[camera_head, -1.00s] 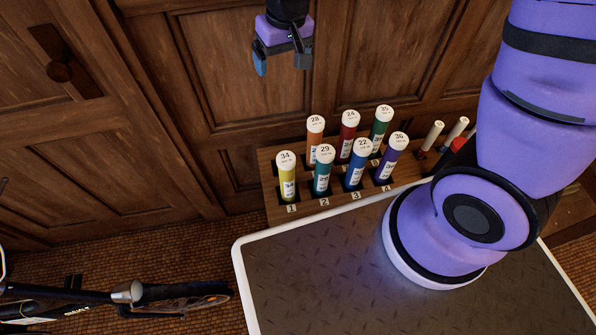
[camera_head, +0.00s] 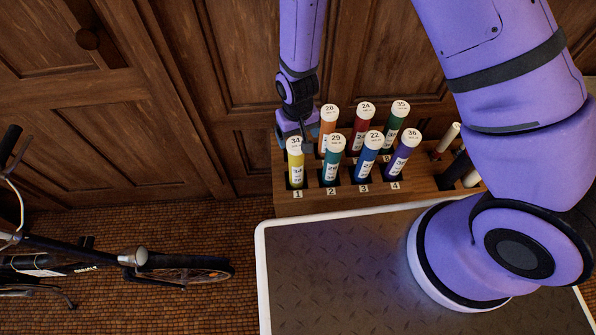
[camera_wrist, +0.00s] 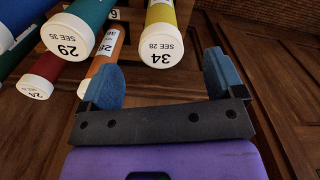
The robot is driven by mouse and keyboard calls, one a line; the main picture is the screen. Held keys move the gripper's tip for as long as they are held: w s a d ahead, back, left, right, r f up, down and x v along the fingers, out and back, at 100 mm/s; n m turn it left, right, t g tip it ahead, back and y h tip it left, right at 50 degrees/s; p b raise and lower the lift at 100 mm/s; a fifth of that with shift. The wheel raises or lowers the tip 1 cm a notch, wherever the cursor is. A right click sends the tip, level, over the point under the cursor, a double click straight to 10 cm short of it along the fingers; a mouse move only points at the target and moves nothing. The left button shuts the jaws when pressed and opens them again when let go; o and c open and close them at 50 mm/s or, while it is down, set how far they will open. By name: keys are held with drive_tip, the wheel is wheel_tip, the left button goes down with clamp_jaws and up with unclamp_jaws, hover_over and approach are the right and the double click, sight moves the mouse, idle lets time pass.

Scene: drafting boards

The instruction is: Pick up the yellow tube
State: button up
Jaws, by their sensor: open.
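The yellow tube (camera_head: 295,168) stands upright in slot 1 of the wooden rack (camera_head: 330,202), at its front left. Its white cap reads 34. In the wrist view the yellow tube (camera_wrist: 161,14) shows its cap toward me, between the lines of my two blue fingers and a little beyond them. My gripper (camera_head: 294,133) is behind and beside the top of the yellow tube in the head view, open and empty. In the wrist view my gripper (camera_wrist: 163,76) has its left finger partly over the orange tube (camera_wrist: 106,48).
Close on the right stands the teal tube (camera_head: 332,160), then the blue tube (camera_head: 367,158) and purple tube (camera_head: 402,155). Behind are orange (camera_head: 327,125), red (camera_head: 361,125) and green (camera_head: 393,125) tubes. Wooden panelling rises behind. A bicycle (camera_head: 150,262) lies left.

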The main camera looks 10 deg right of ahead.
sight(297, 144)
drive_tip(key=shift+f, duration=1.6)
drive_tip(key=shift+w+a+f, duration=0.1)
drive_tip(key=shift+w+f, duration=0.1)
drive_tip(key=shift+f, duration=1.1)
drive_tip(key=shift+w+f, duration=0.2)
drive_tip(key=shift+f, duration=1.1)
drive_tip(key=c, duration=1.4)
drive_tip(key=shift+r, duration=0.1)
